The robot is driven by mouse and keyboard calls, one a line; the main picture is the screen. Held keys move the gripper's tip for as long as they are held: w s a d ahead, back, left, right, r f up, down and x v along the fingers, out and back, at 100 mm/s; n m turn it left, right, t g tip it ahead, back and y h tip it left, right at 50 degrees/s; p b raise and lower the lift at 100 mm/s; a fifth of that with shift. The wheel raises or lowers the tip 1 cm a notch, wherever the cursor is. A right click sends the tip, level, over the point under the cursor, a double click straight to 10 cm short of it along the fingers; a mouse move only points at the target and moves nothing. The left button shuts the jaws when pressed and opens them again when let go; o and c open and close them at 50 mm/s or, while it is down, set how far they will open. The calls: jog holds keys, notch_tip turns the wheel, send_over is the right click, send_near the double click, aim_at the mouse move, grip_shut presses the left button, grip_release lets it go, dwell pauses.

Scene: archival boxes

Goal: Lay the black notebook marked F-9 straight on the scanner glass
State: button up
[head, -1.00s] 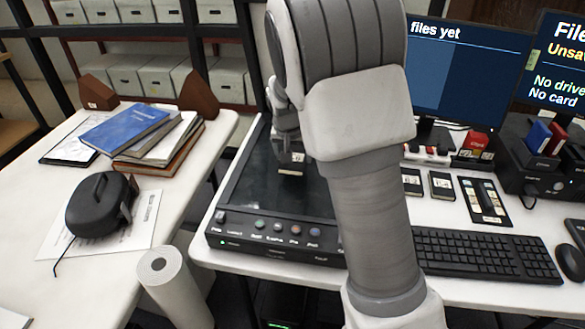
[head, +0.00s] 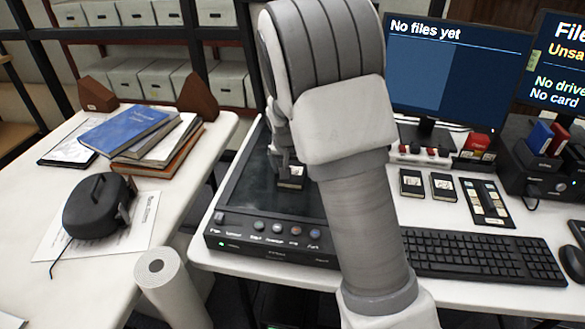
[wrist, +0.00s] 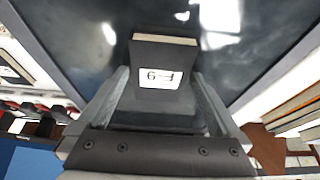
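The black notebook (wrist: 165,56) shows between my fingers in the wrist view, its white label reading F-9 upside down there. My gripper (wrist: 160,85) is shut on its two sides. In the head view the notebook (head: 291,178) is low over the scanner glass (head: 254,183), near the middle of its depth; I cannot tell if it touches. It looks roughly in line with the scanner's edges. My gripper (head: 286,166) is partly hidden by my arm, which also covers the glass's right part.
Two small black notebooks (head: 412,184) and a black tray with labelled pieces (head: 487,203) lie right of my arm. A keyboard (head: 480,256) is in front of them. The scanner's button panel (head: 270,232) lines its front edge.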

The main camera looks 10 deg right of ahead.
jog(key=p+v, duration=0.3)
jog(key=v, duration=0.9)
jog(key=s+r+n, duration=0.1)
jog(key=s+r, duration=0.2)
jog(key=s, duration=0.6)
jog(key=s+d+r+n+t+y, duration=0.1)
jog(key=s+r, duration=0.3)
jog(key=s, duration=0.5)
jog(key=s+r+n, duration=0.2)
jog(key=s+r, duration=0.1)
jog(key=s, duration=0.7)
jog(key=shift+d+r+y, duration=0.25)
jog(key=shift+d+y, duration=0.15)
notch_tip(320, 180, up, 11)
jog(key=p, duration=1)
jog(key=shift+p, duration=0.4)
jog(key=shift+r, duration=0.1)
jog(key=shift+c, duration=0.2)
